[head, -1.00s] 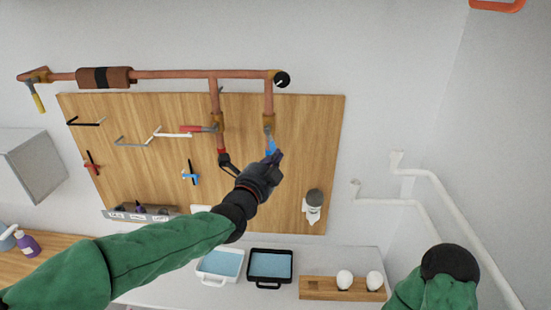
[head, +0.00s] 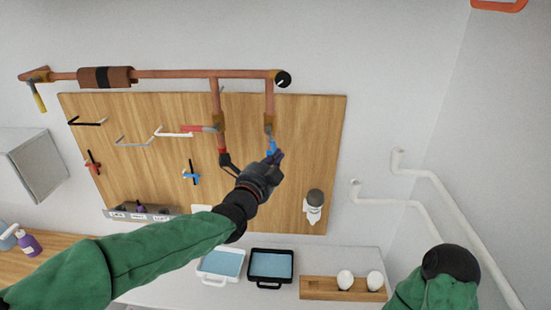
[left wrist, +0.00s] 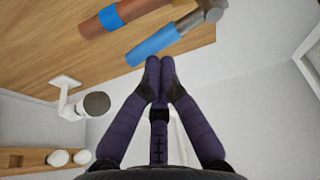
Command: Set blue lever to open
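The blue lever (head: 271,146) hangs down from a valve at the lower end of the right copper branch pipe, tilted slightly right. In the left wrist view its blue handle (left wrist: 153,46) lies just beyond the fingertips, with a grey metal stem at its upper right. My left gripper (head: 278,156) is at the lever's lower end in the head view. In the left wrist view the purple fingertips of this gripper (left wrist: 161,62) are together, with nothing visible between them. Whether they touch the handle I cannot tell. My right gripper's fingers are not visible.
A yellow lever (head: 39,102) hangs at the far left. The wooden board (head: 315,140) backs the pipes. A grey-topped fixture (head: 314,200) is on its right. Trays (head: 270,282) stand below.

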